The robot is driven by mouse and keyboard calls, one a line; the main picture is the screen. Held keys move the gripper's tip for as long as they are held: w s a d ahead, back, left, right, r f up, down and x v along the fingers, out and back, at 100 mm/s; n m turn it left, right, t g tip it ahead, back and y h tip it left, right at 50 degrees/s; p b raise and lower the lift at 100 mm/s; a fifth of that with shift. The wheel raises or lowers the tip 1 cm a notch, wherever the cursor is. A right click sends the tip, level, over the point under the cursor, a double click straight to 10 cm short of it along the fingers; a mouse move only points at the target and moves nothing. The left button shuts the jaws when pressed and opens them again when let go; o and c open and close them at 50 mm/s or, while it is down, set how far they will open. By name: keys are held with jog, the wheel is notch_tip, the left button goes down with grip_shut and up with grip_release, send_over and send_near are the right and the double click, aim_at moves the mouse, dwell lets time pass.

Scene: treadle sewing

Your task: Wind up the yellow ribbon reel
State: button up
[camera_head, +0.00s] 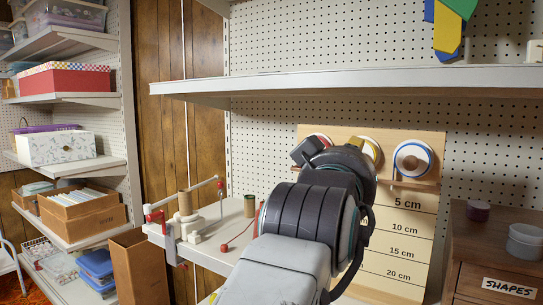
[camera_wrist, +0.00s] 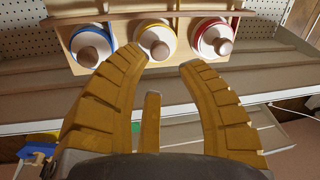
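The yellow-rimmed ribbon reel (camera_head: 374,147) is the middle of three reels on a wooden board (camera_head: 410,228). My arm covers most of it in the head view. In the wrist view the yellow reel (camera_wrist: 142,39) shows its white face and a round wooden knob (camera_wrist: 160,50).
The red-rimmed reel (camera_wrist: 216,38) and blue-rimmed reel (camera_wrist: 92,46) flank the yellow one closely. A shelf (camera_head: 350,80) runs above the board. A clamped winder (camera_head: 185,215) and small spool (camera_head: 250,206) stand left; a wooden drawer unit (camera_head: 500,255) stands right.

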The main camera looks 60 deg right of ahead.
jog(key=shift+w+d, duration=0.2)
jog(key=shift+d, duration=0.95)
jog(key=shift+w+d, duration=0.2)
jog(key=shift+d, duration=0.95)
jog(key=shift+w+d, duration=0.2)
jog(key=shift+d, duration=0.95)
jog(key=shift+c, duration=0.2)
grip_shut()
